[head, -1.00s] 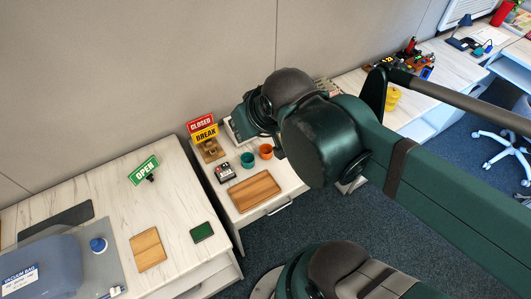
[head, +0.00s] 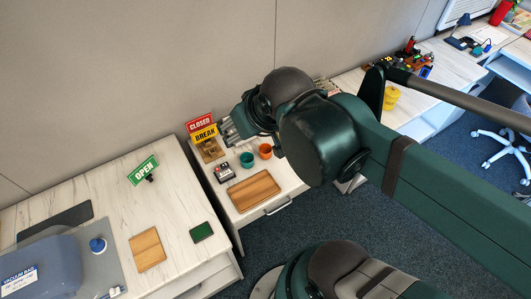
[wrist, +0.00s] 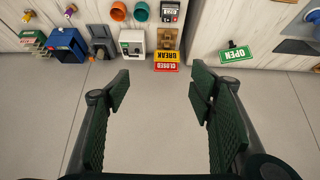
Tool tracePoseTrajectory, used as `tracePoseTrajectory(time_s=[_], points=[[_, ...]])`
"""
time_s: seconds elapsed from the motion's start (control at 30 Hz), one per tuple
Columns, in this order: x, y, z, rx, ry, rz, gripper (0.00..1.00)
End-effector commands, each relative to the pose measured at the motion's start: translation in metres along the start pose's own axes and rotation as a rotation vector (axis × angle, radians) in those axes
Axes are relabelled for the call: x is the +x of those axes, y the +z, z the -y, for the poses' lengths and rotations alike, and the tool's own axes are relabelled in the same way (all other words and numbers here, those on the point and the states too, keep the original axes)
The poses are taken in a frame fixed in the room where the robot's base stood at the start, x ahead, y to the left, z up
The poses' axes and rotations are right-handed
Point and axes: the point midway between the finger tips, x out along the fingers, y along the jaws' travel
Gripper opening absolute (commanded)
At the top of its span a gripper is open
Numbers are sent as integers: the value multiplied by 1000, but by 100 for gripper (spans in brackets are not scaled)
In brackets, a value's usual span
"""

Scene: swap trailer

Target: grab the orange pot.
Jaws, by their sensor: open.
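The orange pot (head: 265,151) is a small round pot on the white cabinet by the wall, just right of a teal pot (head: 247,160). In the wrist view the orange pot (wrist: 118,11) is at the top edge, left of the teal pot (wrist: 141,12). My gripper (wrist: 158,88) is open and empty, its fingers wide apart with the bare wall behind them. In the head view my gripper (head: 228,130) is partly hidden by my arm, near the signs and apart from the orange pot.
Red CLOSED and yellow BREAK signs (head: 205,134) stand behind a wooden stand. A grey device (head: 224,172) and a wooden tray (head: 253,190) share the cabinet. A green OPEN sign (head: 144,170) stands on the left desk. Several items crowd the cabinet's wall side.

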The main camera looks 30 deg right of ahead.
Motion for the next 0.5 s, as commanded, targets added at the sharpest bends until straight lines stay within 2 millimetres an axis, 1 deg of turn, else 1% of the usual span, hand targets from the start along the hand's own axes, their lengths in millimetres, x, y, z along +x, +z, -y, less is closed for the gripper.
tracePoseTrajectory(time_s=[0.27, 0.5], points=[[17, -5, -7, -103, 10, 33, 54], [45, -10, -19, -269, 18, 88, 54]])
